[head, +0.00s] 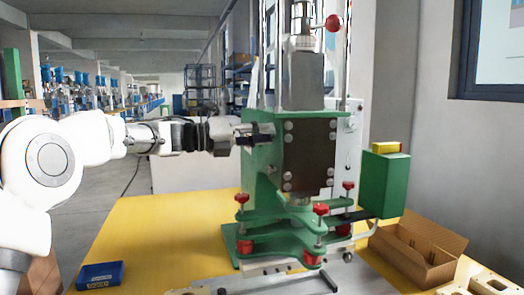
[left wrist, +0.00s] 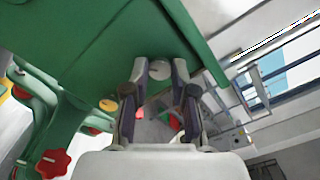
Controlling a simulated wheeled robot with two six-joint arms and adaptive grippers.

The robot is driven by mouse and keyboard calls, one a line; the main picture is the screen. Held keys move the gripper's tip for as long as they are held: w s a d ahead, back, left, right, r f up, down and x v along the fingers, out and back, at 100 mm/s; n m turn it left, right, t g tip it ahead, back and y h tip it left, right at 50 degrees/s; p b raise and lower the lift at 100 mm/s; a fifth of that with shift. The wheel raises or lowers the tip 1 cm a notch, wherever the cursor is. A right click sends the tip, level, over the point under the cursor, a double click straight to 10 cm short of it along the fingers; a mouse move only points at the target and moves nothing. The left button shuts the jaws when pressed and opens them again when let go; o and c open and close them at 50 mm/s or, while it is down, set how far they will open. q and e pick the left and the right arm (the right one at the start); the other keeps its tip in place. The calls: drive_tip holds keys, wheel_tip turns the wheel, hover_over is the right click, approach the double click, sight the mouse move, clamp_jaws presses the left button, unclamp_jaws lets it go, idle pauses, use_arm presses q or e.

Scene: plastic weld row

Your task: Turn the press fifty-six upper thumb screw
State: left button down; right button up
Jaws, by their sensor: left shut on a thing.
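The green press (head: 300,150) stands on the yellow table with its grey cylinder on top. My left gripper (head: 268,133) reaches in from the left to the upper left side of the green press head. In the left wrist view, my left gripper (left wrist: 160,75) has its two fingertips on either side of a small round grey screw head (left wrist: 160,69), the upper thumb screw, against the green face. It is shut on that screw. In the head view the screw is hidden by the fingers. My right gripper is not in view.
Red star knobs (head: 321,209) sit on the lower green plates; one shows in the left wrist view (left wrist: 53,163). A green box (head: 384,184) is at the press's right. A cardboard box (head: 415,250) and a blue tray (head: 100,275) are on the table (head: 170,235).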

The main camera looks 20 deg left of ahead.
use_arm(q)
drive_tip(key=m+b, duration=0.3)
drive_tip(key=shift+f+m, duration=0.25)
drive_tip(key=shift+m, duration=0.05)
drive_tip(key=shift+r+m+b, duration=0.15)
drive_tip(key=shift+m+b, duration=0.95)
drive_tip(key=shift+m, duration=0.1)
drive_tip(key=c, duration=0.9)
unclamp_jaws()
drive_tip(key=shift+w, duration=0.1)
drive_tip(key=shift+c, duration=0.2)
drive_tip(key=v, duration=1.2)
